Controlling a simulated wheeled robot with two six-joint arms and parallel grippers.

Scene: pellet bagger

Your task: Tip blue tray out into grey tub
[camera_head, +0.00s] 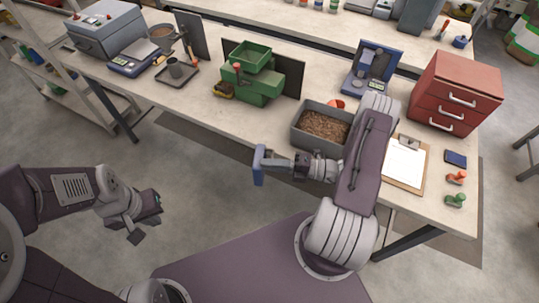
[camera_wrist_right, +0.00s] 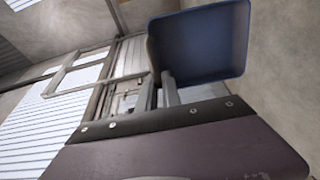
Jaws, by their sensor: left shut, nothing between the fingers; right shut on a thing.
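The blue tray (camera_head: 259,165) is turned up on its side, just left of the grey tub in the head view. My right gripper (camera_head: 276,165) is shut on it, and the tray appears over the table's front edge or the floor. In the right wrist view the blue tray (camera_wrist_right: 202,40) shows a plain blue face with no pellets visible on it. The grey tub (camera_head: 298,137) stands on the table with brown pellets inside; my right arm covers its right side. My left gripper (camera_head: 148,216) is shut and empty, low over the floor.
A green machine (camera_head: 258,88) and a blue device (camera_head: 372,68) stand behind the tub. The table front left of the tub is clear.

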